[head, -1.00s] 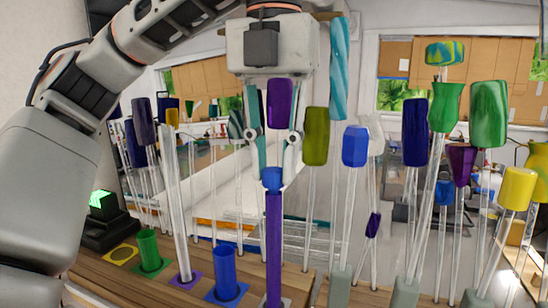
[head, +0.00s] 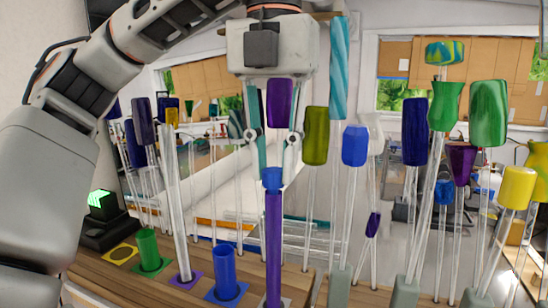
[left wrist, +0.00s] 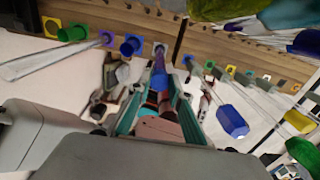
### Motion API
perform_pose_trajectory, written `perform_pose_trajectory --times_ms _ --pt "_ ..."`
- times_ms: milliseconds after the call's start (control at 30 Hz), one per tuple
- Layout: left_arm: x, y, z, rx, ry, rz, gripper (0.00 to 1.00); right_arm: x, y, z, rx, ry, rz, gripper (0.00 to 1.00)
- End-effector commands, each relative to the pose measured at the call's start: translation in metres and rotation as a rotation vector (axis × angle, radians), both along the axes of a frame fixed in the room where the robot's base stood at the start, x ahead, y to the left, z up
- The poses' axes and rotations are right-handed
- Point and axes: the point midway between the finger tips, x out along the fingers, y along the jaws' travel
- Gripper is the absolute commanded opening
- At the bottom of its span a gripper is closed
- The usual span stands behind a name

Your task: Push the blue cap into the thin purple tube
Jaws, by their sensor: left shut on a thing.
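The thin purple tube (head: 273,245) stands upright at the front of the wooden rack in the head view. The blue cap (head: 271,179) is at its upper end, upright and in line with it. How far the cap sits inside the tube I cannot tell. My left gripper (head: 272,171) comes down from above, its teal fingers shut on the blue cap. In the left wrist view, the fingers (left wrist: 160,75) close around the cap (left wrist: 158,82), with the purple tube (left wrist: 159,62) beyond. My right gripper is not in view.
A green tube (head: 147,250), a wider blue tube (head: 225,270) and a clear rod (head: 173,200) stand to the left on the wooden rack (head: 125,283). Several glass rods with coloured heads, including a blue one (head: 354,146), crowd the right side.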

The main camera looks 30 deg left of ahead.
Motion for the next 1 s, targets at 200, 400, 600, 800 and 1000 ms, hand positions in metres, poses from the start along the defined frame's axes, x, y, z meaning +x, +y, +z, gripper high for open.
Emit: perform_pose_trajectory --times_ms 200,400,600,800,1000 --pt "-0.0001 0.0001 -0.0045 0.0 0.0 0.0 0.07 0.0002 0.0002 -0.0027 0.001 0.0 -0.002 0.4" --pt "0.0 0.0001 -0.0081 0.0 0.0 0.0 0.07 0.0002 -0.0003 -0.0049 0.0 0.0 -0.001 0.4" --pt "0.0001 0.0 -0.0101 -0.001 0.0 -0.001 0.26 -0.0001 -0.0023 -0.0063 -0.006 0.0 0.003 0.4" --pt "0.0001 0.0 -0.0099 0.0 0.0 0.0 0.26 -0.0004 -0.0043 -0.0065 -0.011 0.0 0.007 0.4" --pt "0.0 0.0 -0.005 0.0 -0.001 0.001 0.26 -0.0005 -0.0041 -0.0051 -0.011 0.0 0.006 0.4"
